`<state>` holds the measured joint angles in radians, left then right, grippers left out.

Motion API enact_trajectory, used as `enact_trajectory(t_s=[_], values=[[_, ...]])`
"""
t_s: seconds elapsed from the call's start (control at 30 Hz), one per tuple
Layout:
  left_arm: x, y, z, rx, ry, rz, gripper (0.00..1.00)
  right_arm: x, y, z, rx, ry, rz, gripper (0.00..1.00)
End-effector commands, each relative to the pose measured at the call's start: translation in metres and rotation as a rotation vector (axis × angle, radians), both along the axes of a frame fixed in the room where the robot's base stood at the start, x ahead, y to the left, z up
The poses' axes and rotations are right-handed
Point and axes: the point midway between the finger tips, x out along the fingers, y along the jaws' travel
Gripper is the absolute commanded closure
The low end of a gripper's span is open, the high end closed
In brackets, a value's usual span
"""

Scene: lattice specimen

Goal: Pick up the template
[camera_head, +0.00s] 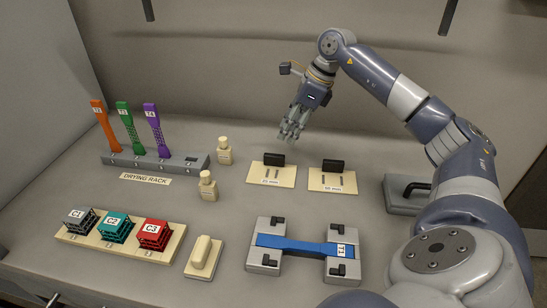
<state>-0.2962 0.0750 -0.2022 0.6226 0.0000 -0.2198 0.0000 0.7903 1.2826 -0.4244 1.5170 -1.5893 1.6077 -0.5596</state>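Two beige plates with black handles look like templates. The left one (257,175), with a label that seems to read 25 mm, lies flat on the table right of centre. The right one (318,182), with a small label and slots, lies beside it. My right gripper (291,137) hangs fingers down above and behind the left plate, apart from its black handle (274,159). Its fingers look spread, with nothing between them. My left gripper is not in view.
A blue bar (290,243) sits in a grey fixture at the front. Two small bottles (224,152) (208,187) stand left of the plates. A drying rack (150,160) holds three specimens. Coloured lattice blocks (115,228) and a cream block (203,253) are front left.

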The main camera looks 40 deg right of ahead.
Motion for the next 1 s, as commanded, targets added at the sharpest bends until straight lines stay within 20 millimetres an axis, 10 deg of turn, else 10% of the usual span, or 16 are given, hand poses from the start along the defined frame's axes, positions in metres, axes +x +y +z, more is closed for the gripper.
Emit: enact_trajectory(t_s=[0.7, 1.0], values=[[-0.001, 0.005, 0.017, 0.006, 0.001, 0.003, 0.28, 0.024, 0.024, -0.085, 0.001, 0.002, 0.002, 0.62], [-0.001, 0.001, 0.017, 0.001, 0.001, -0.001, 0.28, 0.026, 0.025, -0.093, 0.000, 0.001, 0.000, 0.62]])
